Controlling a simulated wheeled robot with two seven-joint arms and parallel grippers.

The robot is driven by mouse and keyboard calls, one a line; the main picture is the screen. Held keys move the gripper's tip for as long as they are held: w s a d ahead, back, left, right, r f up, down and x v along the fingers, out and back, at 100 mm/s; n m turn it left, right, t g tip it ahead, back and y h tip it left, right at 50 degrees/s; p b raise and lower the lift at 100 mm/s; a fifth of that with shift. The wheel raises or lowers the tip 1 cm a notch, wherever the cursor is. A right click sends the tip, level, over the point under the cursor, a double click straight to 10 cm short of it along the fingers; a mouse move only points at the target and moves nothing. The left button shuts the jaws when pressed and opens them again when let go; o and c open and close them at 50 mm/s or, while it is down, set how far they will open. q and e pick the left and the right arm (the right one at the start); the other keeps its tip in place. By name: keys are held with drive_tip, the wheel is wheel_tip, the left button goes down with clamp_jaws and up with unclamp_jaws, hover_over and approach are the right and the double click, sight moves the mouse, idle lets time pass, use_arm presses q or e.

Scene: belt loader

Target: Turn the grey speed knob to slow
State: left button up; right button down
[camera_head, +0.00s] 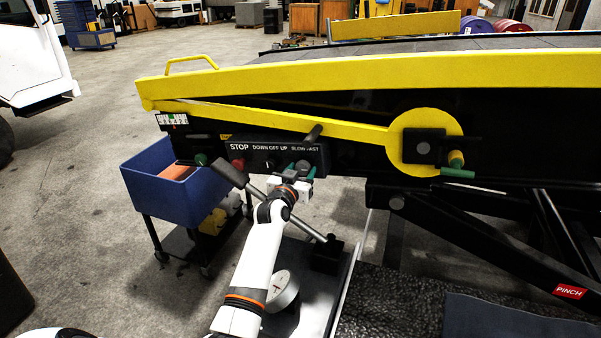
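The black control panel (262,158) is on the side of the yellow-edged belt loader, with the labels STOP, DOWN OFF UP and SLOW FAST. The grey speed knob (303,165) sits under the SLOW FAST label at the panel's right end. It is partly hidden by my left gripper, so its pointer cannot be read. My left gripper (297,172) is right at this knob, its teal-tipped fingers by it. Whether the fingers are closed on the knob or only around it cannot be told. My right gripper is not in view.
A red stop button (237,164) and a dark selector knob (269,164) are left of the speed knob. A black-ended lever (283,204) crosses below the panel. A yellow bar (300,122) runs above it. A blue bin cart (165,190) stands to the left.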

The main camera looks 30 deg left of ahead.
use_arm(q)
drive_tip(key=c, duration=0.7)
drive_tip(key=shift+n, duration=0.7)
drive_tip(key=n+p, duration=0.1)
drive_tip(key=n, duration=0.3)
drive_tip(key=shift+d, duration=0.1)
drive_tip(key=n+p, duration=0.1)
drive_tip(key=n, duration=0.5)
drive_tip(key=shift+r+p, duration=0.1)
drive_tip(key=shift+p, duration=0.2)
drive_tip(key=n+p, duration=0.1)
drive_tip(key=n, duration=0.5)
drive_tip(key=shift+n, duration=0.4)
